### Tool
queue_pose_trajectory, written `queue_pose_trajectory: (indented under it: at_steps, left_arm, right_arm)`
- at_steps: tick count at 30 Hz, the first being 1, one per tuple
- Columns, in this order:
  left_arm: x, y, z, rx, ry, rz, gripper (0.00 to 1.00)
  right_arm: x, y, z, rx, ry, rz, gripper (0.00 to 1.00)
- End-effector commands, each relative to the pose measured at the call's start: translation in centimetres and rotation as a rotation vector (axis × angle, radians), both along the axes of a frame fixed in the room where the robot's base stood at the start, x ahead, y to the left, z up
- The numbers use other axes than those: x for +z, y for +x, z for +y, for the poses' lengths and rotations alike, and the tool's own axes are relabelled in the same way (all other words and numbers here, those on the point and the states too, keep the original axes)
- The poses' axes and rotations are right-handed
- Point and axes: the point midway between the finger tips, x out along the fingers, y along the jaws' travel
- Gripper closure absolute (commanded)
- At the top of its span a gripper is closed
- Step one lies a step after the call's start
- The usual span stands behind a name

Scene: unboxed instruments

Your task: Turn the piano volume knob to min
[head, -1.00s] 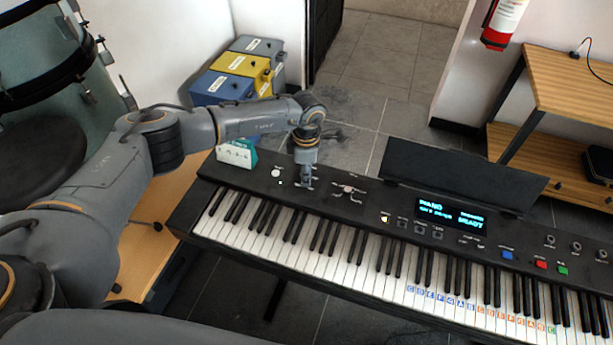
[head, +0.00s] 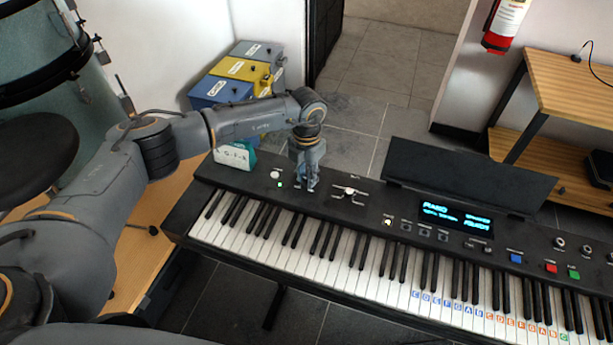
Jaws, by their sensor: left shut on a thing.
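The black piano (head: 330,205) stands across the middle and right with its keys toward me. My left gripper (head: 309,187) points down onto the left part of its control panel. It is shut on a small control there, which the fingers mostly hide. I take this to be the volume knob, but no label is readable. A pale round knob (head: 275,174) sits left of the gripper, with a small green light beside it. Another light knob with metal bars (head: 349,190) sits to its right. My right gripper is not in view.
A lit display (head: 455,215) and a black music stand (head: 468,178) are farther right on the piano. A white and teal box (head: 235,158) stands behind its left end. Several boxes (head: 240,75) stand against the wall. A wooden shelf (head: 570,90) is at the right.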

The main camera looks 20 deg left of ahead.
Motion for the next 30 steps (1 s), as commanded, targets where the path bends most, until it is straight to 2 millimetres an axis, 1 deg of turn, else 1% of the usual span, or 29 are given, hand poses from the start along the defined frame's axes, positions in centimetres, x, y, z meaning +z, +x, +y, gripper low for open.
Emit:
queue_pose_trajectory:
  at_steps: [12, 30]
  left_arm:
    - [-0.14, -0.04, 0.02, 0.395, 0.0, 0.001, 1.0]
    - [-0.08, -0.05, 0.0, 0.934, 0.001, 0.001, 1.0]
  right_arm:
    - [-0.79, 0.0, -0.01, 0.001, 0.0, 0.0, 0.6]
    - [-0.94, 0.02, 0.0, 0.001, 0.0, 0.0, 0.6]
